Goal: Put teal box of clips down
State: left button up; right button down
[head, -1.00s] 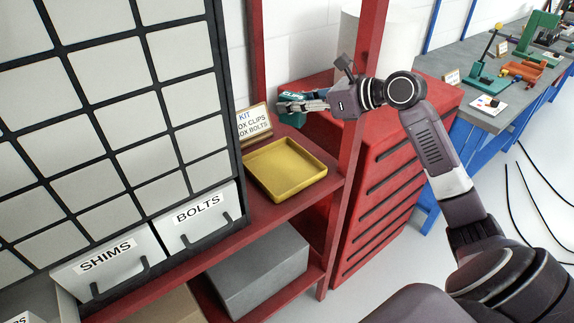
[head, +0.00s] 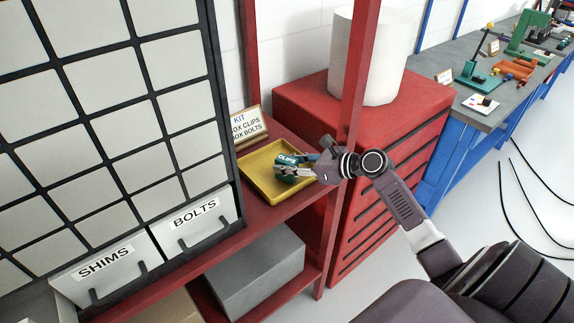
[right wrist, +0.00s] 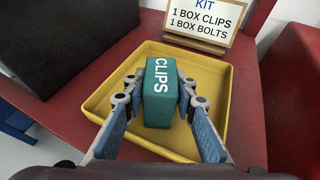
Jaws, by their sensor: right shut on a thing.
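The teal box of clips (head: 286,168) is held by my right gripper (head: 297,172) over the yellow tray (head: 262,188) on the red shelf. In the right wrist view the box (right wrist: 160,98) stands between the two fingers, its CLIPS label facing up, with the yellow tray (right wrist: 215,132) around it. My right gripper (right wrist: 160,105) is shut on the box. I cannot tell whether the box's underside touches the tray floor. Nothing else shows in the tray. My left gripper is not in view.
A kit card (head: 247,125) reading one box clips, one box bolts stands behind the tray. A red shelf post (head: 358,90) rises close to my right wrist. Bins labelled SHIMS (head: 105,262) and BOLTS (head: 196,215) are at the left. A red drawer cabinet (head: 395,145) stands at the right.

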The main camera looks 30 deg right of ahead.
jog(key=shift+f, duration=0.25)
jog(key=shift+f, duration=0.1)
jog(key=c, duration=1.6)
grip_release()
jog(key=shift+b+v, duration=1.25)
jog(key=shift+v, duration=4.85)
jog(key=shift+w, duration=0.1)
